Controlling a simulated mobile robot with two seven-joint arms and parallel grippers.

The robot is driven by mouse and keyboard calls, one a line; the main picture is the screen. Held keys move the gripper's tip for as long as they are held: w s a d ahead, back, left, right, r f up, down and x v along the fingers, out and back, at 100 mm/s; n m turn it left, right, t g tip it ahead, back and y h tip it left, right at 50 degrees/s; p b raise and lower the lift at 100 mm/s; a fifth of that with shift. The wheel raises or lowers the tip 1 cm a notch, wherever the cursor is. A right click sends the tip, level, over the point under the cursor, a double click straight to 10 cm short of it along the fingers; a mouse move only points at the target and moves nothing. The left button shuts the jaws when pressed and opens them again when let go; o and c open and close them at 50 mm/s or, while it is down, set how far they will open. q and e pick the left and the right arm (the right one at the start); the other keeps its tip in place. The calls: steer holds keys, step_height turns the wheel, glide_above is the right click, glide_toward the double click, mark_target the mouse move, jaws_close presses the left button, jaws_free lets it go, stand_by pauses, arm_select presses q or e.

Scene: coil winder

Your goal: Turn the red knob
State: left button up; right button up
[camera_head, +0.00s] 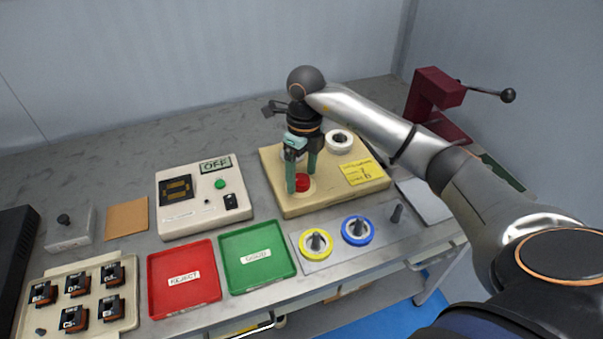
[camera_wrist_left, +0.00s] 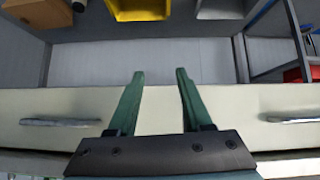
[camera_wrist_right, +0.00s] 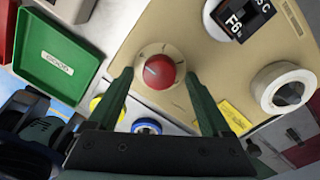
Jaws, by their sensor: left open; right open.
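The red knob (camera_head: 302,183) sits on the front of the beige winder base (camera_head: 292,206). In the right wrist view the red knob (camera_wrist_right: 159,72) has a light pointer mark on top and a pale dial with marks around it. My right gripper (camera_head: 302,184) points down over the knob with its green fingers apart. In the right wrist view the right gripper (camera_wrist_right: 158,82) shows the knob between its fingertips, with a gap on both sides. My left gripper (camera_wrist_left: 158,74) is open and empty in front of drawer fronts, and is not seen in the head view.
A white ring (camera_head: 340,141) and a yellow note (camera_head: 360,172) are on the base. A control box (camera_head: 201,220) reading OFF stands to its left. Red reject (camera_head: 184,306) and green good (camera_head: 257,284) trays lie in front. A maroon press (camera_head: 433,96) stands at right.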

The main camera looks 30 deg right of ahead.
steer(key=shift+f, duration=0.2)
jaws_close()
stand_by(0.6)
